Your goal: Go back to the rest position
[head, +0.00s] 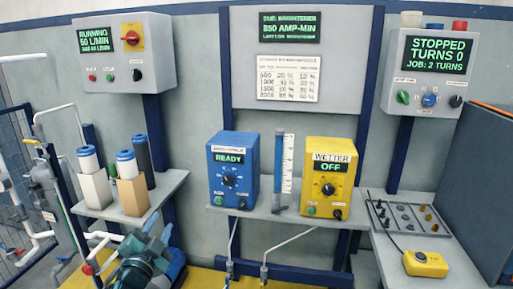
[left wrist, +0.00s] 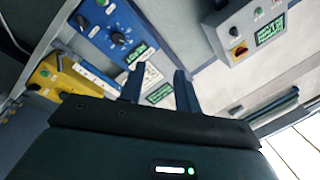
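My left gripper (head: 158,228) is low in the left part of the head view, in front of the left shelf and the wall. Its dark teal body is lit by the lamp bar in the left wrist view. There its two blue fingers (left wrist: 158,85) stand apart, with the wall and a small display visible between them and nothing held. My right gripper is in neither view.
A blue READY box (head: 233,172) and yellow WETTER box (head: 330,175) stand on the middle shelf. Blue-capped cartridges (head: 130,172) stand on the left shelf. A grey tray (head: 391,232) and yellow pendant (head: 425,264) lie right. Pipes (head: 65,195) crowd the left.

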